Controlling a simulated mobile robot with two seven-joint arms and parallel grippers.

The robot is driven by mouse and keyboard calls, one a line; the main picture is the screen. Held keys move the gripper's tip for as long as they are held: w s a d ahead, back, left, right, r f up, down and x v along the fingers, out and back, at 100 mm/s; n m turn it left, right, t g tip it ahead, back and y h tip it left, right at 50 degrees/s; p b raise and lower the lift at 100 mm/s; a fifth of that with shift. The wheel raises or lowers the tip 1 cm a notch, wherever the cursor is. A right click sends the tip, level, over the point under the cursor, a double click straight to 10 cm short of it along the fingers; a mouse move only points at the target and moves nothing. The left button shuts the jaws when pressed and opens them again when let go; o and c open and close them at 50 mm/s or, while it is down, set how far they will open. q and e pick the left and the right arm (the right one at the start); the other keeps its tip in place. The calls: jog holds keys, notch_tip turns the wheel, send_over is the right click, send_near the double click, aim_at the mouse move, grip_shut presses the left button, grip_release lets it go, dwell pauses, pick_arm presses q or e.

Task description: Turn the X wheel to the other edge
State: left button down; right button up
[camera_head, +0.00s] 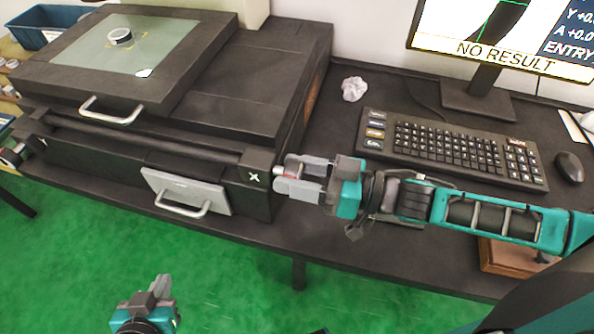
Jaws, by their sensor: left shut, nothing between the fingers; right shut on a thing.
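The X wheel sits on the right side of the black measuring machine (225,150), next to a white X mark (252,178). My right gripper (284,177) is at that side, shut on the X wheel, and its fingers hide most of it. A pale and reddish bit shows between the fingers. On the machine's glass stage (95,52) lies a small metal ring (120,37), with a small white piece (144,72) near the stage's front edge. My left gripper (160,284) is low in the view over the green floor, shut and empty, away from the machine.
A keyboard (450,148), a mouse (569,166) and a crumpled paper ball (354,88) lie on the dark desk to the right. A monitor (510,40) reads "NO RESULT". A blue bin (45,25) is at the far left. The machine has front handles (184,209).

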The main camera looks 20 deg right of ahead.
jog(key=shift+c, duration=1.3)
jog(key=shift+n, duration=0.4)
jog(key=shift+r+n+p, duration=0.1)
jog(key=shift+n+p, duration=0.65)
jog(key=shift+n, duration=0.15)
jog(key=n+p, duration=0.1)
jog(key=n, duration=0.2)
jog(key=n+p, duration=0.1)
jog(key=n, duration=0.7)
jog(key=shift+n, duration=0.4)
